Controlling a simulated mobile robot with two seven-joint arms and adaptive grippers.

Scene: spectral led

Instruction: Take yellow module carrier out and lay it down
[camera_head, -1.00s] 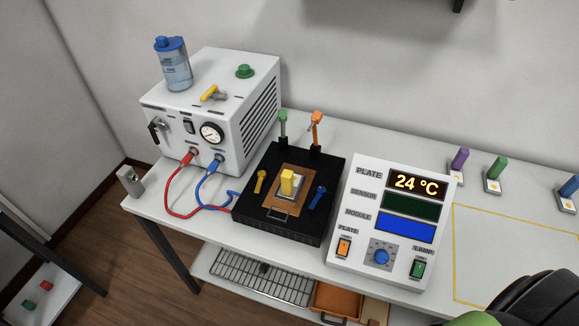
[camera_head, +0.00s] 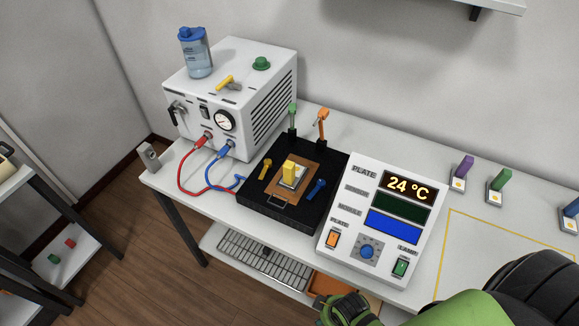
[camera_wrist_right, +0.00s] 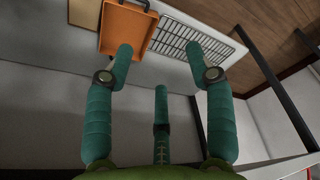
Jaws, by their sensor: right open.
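The yellow module carrier (camera_head: 289,170), a yellow block on a small pale base, sits upright on a brown plate (camera_head: 276,189) in the black station (camera_head: 245,207). A green lever (camera_head: 293,117) and an orange lever (camera_head: 322,124) stand at the station's back edge. My right gripper (camera_wrist_right: 163,62) is open and empty in the right wrist view. Part of my green right arm (camera_head: 345,308) shows at the bottom of the head view, low in front of the table, apart from the carrier. My left gripper is not in view.
A white control panel (camera_head: 358,240) reading 24 °C stands right of the station. A white chiller box (camera_head: 250,125) with red and blue hoses stands left. Purple (camera_head: 461,170), green (camera_head: 498,184) and blue carriers stand at the right. A shelf with a rack (camera_wrist_right: 190,35) and orange tray (camera_wrist_right: 127,27) lies below.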

